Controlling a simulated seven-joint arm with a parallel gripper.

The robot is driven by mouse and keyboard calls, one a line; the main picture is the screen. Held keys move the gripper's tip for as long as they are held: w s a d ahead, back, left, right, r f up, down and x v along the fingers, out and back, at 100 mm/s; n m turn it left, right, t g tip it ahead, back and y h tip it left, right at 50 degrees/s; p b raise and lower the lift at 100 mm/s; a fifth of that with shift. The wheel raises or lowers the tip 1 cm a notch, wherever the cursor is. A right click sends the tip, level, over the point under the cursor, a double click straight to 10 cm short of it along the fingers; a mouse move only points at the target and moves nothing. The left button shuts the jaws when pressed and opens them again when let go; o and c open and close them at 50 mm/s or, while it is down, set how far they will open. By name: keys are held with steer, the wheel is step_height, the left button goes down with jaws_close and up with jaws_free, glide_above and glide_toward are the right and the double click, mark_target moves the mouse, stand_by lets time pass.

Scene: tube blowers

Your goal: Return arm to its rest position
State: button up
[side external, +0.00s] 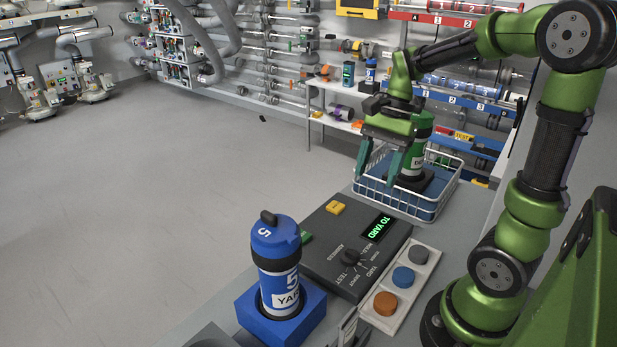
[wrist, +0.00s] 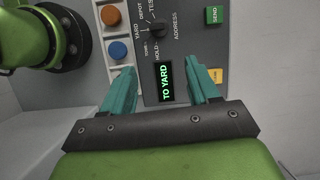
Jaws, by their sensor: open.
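My gripper (side external: 393,160) is open and empty, with its teal fingers pointing down over the left side of a wire basket (side external: 452,196) with a blue bottom. In the wrist view, my gripper (wrist: 166,92) has its fingers apart with the control panel (wrist: 177,45) behind them. A green canister (side external: 416,153) stands in the basket right behind the fingers, partly hidden by my gripper. Whether they touch cannot be told. A blue canister (side external: 276,262) marked 5 stands upright in a blue square holder (side external: 314,309).
The control panel (side external: 375,252) reads TO YARD and has a knob. Grey, blue and orange buttons (side external: 402,277) sit beside it. Shelves with tubes (side external: 445,100) stand behind the basket. A white side table (side external: 335,122) holds small items. The floor (side external: 150,190) at left is clear.

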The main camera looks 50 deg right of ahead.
steer(key=s+a+r+n+t+h, duration=0.2)
steer(key=a+n+t, duration=0.5)
steer(key=a+n, duration=0.5)
step_height(320, 180, up, 2)
steer(key=shift+s+r+n, duration=0.15)
steer(key=shift+s+n, duration=0.3)
steer(key=shift+n, duration=0.25)
